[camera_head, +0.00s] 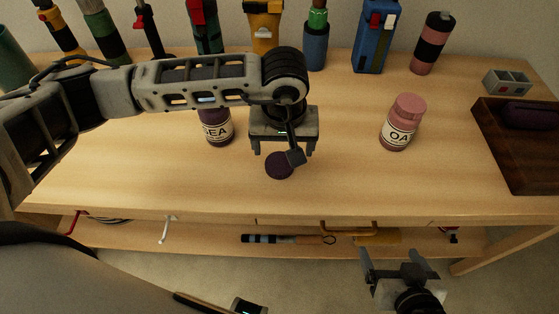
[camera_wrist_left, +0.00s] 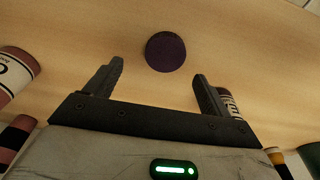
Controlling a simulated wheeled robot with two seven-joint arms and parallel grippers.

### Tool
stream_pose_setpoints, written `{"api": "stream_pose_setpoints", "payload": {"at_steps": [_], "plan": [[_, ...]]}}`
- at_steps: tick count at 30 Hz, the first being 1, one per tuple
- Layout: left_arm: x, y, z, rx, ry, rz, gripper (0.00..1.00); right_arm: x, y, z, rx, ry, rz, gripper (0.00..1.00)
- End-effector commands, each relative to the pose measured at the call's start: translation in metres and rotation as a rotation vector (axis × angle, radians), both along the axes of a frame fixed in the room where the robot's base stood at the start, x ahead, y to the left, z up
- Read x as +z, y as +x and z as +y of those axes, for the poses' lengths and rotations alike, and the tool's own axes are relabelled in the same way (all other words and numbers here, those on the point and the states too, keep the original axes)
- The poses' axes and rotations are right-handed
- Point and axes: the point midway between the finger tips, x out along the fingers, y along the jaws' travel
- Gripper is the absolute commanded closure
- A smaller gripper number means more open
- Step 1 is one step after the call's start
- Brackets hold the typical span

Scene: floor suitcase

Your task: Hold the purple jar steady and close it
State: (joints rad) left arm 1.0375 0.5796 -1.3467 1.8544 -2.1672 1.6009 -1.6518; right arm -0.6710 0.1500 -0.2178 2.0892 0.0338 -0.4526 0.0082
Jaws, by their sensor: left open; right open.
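The purple jar (camera_head: 216,128), with a pale label ending in "EA", stands upright on the table. Its top is hidden behind my left arm, and part of it shows at the right in the left wrist view (camera_wrist_left: 230,104). A dark purple round lid (camera_head: 280,166) lies flat on the table, right of and nearer than the jar. My left gripper (camera_head: 283,149) is open above the table by the lid. In the left wrist view the lid (camera_wrist_left: 165,51) appears just beyond the open, empty fingers. My right gripper (camera_head: 397,258) is open and empty, low in front of the table edge.
A pink jar (camera_head: 401,124) with its lid on stands right of my left gripper. A dark wooden tray (camera_head: 500,150) and a small grey box (camera_head: 506,82) are at the right. Several bottles and tools line the back. The front middle is clear.

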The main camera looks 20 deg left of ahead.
Motion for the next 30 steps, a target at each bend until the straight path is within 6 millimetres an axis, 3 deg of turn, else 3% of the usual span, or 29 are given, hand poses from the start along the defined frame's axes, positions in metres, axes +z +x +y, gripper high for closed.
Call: {"api": "stream_pose_setpoints", "payload": {"at_steps": [11,21,30], "plan": [[-0.004,-0.001,0.001,0.000,0.000,0.003,0.18,0.000,0.000,0.000,0.001,-0.002,0.002,0.14],[-0.049,-0.001,0.008,0.000,0.001,0.003,0.18,0.004,-0.001,-0.002,0.003,-0.016,0.007,0.14],[-0.054,0.000,0.008,-0.001,0.000,0.001,0.18,0.004,0.001,-0.002,0.004,-0.017,0.005,0.14]]}}
